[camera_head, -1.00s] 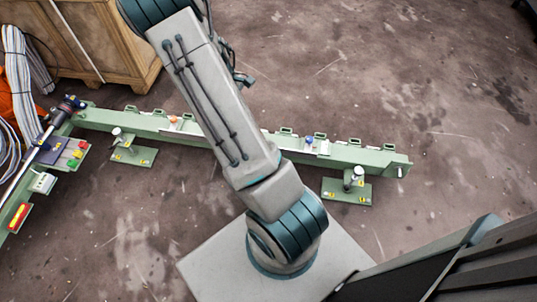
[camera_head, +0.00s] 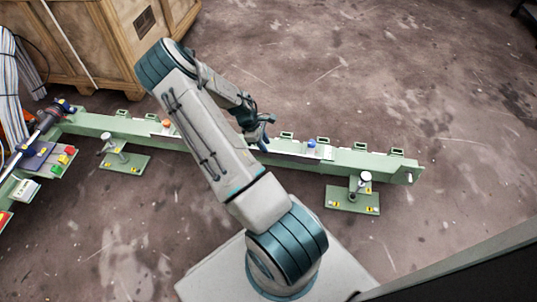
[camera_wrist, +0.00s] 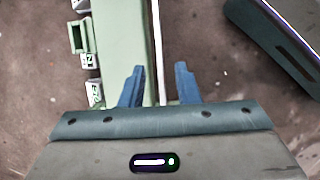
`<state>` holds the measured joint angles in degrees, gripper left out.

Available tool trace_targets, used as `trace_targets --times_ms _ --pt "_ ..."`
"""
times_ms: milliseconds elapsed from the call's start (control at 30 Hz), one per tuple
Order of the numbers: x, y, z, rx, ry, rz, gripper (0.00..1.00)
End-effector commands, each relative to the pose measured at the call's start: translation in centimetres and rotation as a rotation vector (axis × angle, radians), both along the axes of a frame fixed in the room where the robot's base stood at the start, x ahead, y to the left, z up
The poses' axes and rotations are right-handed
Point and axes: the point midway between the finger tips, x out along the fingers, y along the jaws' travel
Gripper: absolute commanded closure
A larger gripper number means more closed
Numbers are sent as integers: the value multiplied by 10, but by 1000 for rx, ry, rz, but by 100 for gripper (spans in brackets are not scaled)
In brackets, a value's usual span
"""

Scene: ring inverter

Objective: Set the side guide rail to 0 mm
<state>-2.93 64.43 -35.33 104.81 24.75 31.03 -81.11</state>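A long green beam (camera_head: 210,143) lies across the head view, with a thin pale rail strip along it; I take this strip to be the side guide rail. In the wrist view the strip (camera_wrist: 157,45) runs along the right edge of the green beam (camera_wrist: 121,35). My gripper (camera_wrist: 160,75) is open and empty, its blue fingers on either side of the strip's line as seen from above. Whether the fingers touch it, I cannot tell. In the head view my gripper (camera_head: 265,136) is over the middle of the beam, partly behind my arm. No setting is readable.
An orange knob (camera_head: 166,123) and a blue knob (camera_head: 311,146) sit on the beam. Numbered tags (camera_wrist: 96,91) line its left side in the wrist view. Two green support feet (camera_head: 352,197) (camera_head: 124,160) stand in front. A wooden crate (camera_head: 105,45) is at the back left.

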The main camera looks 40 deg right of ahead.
Motion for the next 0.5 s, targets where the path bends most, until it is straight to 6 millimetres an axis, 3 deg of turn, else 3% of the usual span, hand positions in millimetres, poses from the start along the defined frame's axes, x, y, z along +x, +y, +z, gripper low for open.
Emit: trace_targets --times_ms 33,200,500 --pt "-4 -3 -14 0 2 1 71" --pt "-11 -9 -35 0 1 -1 71" --pt "-14 -12 -45 0 -1 0 71"
